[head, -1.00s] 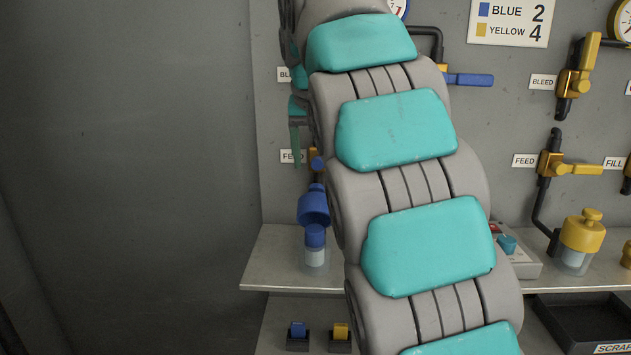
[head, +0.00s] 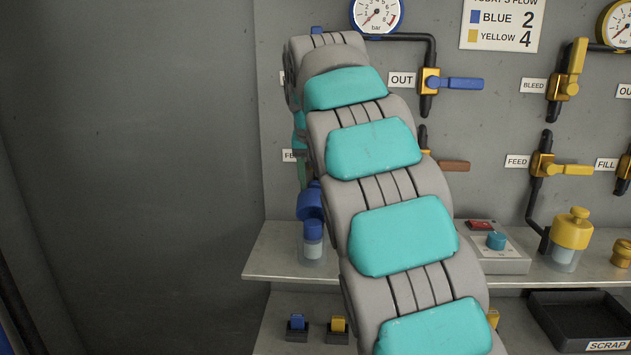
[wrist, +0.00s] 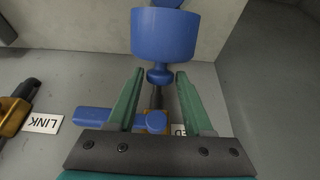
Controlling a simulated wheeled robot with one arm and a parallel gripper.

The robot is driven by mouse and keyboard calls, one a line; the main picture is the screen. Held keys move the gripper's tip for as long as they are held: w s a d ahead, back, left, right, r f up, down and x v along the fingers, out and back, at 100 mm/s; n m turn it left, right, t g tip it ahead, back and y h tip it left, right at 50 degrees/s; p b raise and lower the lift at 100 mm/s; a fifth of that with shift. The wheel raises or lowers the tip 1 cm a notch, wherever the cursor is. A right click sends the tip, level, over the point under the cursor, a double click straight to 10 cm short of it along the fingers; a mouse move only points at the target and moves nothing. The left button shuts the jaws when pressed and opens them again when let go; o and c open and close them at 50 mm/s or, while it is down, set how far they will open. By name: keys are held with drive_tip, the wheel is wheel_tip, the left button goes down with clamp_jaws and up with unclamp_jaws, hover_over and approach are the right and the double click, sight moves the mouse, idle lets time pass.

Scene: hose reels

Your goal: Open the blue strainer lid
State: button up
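The blue strainer lid (wrist: 167,36) is a cup shape with a round knob, seen upside down in the wrist view. In the head view the lid (head: 310,205) sits left of my arm, partly hidden by it. Below it are a blue piece (head: 313,230) and a clear jar with something white (head: 313,252). The lid looks raised above that blue piece, with a gap. My gripper (wrist: 160,73) is open, its green fingertips on either side of the knob with space at both sides. In the head view my arm hides most of my gripper.
A blue-handled valve (wrist: 150,122) lies close behind my fingers. A grey shelf (head: 275,262) carries the jar, a control box (head: 500,262) and a yellow strainer (head: 570,232). Below are a blue switch (head: 297,322) and a black scrap tray (head: 580,320). The wall at left is bare.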

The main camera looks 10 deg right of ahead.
clamp_jaws()
idle(1.0)
